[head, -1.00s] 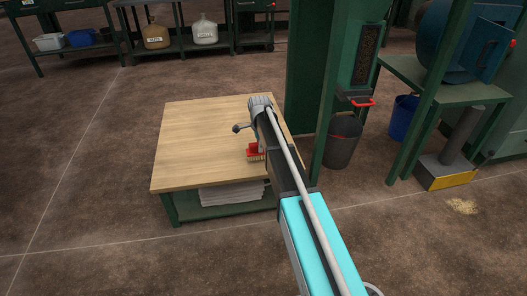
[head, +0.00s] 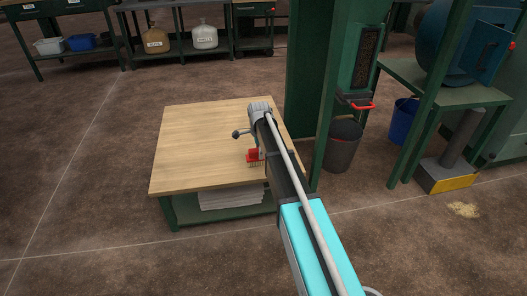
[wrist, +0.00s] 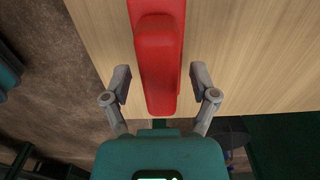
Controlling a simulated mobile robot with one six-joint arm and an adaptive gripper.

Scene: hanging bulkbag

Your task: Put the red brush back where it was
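The red brush (head: 253,155) shows beside my arm near the front right of the wooden table top (head: 205,150), its pale bristles facing down. I cannot tell whether it touches the table. In the wrist view the red brush (wrist: 158,60) runs from the top edge down to between the fingers of my gripper (wrist: 160,76). The fingers stand apart on both sides of it, with bare table visible in the gaps.
A green post (head: 315,80) stands right behind the table. A dark bin (head: 342,145) and a blue bucket (head: 403,118) are to the right. White sheets (head: 230,199) lie on the lower shelf. The table's left half is clear.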

